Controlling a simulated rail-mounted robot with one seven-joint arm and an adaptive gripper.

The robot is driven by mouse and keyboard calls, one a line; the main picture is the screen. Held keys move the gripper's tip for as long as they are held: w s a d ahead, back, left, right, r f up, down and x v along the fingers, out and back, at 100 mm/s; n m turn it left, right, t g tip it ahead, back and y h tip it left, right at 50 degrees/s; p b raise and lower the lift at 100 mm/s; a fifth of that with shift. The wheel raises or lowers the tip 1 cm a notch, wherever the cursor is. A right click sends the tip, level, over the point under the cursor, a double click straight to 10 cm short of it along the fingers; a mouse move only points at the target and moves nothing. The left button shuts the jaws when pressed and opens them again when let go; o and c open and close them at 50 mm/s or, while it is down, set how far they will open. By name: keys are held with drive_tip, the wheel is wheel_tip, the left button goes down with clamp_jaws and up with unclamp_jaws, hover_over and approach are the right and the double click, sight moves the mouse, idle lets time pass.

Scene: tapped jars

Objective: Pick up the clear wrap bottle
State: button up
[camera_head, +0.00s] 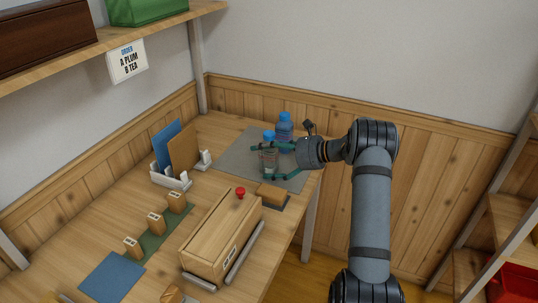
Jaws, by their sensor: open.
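A bottle with a blue cap and a clear, greenish body (268,158) stands upright on the grey mat (236,153) at the far end of the table. A larger blue bottle (285,131) stands just behind it to the right. My gripper (265,163) reaches in from the right and is open, its fingers spread on either side of the clear bottle. One finger passes across the bottle's upper part and the other lies nearer the front. I cannot tell whether either finger touches the bottle.
A wooden box with a red knob (224,230) stands on the near part of the table (95,247). A small wooden block on a dark pad (272,194) lies close below my gripper. A holder with upright boards (175,178) stands left.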

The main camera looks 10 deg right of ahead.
drive_tip(key=shift+w, duration=0.1)
drive_tip(key=c, duration=0.3)
drive_tip(key=c, duration=1.1)
drive_tip(key=shift+r, duration=0.1)
drive_tip(key=shift+c, duration=0.6)
